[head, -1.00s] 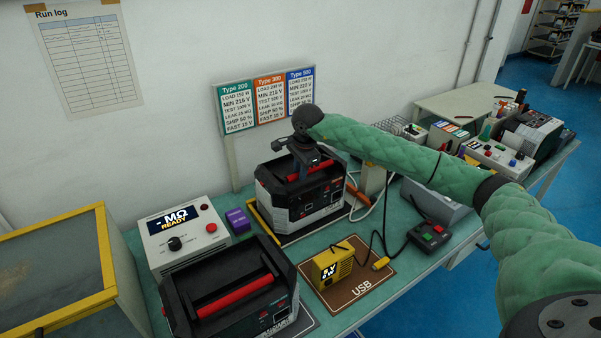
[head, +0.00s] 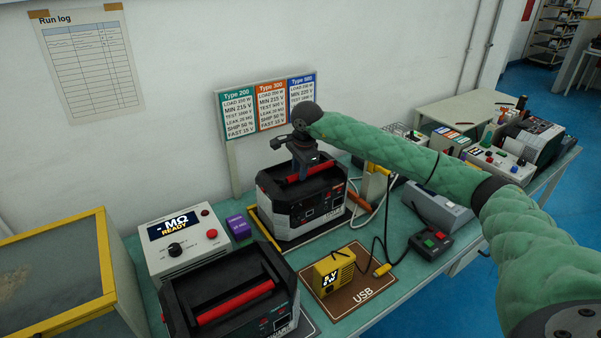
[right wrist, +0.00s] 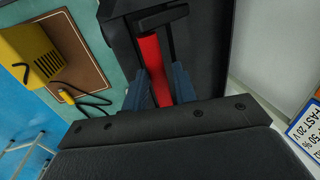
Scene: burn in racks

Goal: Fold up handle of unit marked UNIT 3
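Two black units with grey lower bodies and red bar handles stand on the bench. The far unit (head: 318,208) is under my right gripper (head: 305,160), its red handle (head: 322,171) partly hidden by the gripper. In the right wrist view, the blue-grey fingers of the right gripper (right wrist: 161,80) are apart, one on each side of the red handle (right wrist: 151,60); firm contact is not visible. The near unit (head: 215,285) has its red handle (head: 235,302) lying low along its top. No UNIT 3 marking is readable on either. My left gripper is out of view.
A white meter box reading READY (head: 160,252) and a purple block (head: 238,226) stand left of the far unit. A type sign (head: 232,130) stands behind. Cables run right of the far unit.

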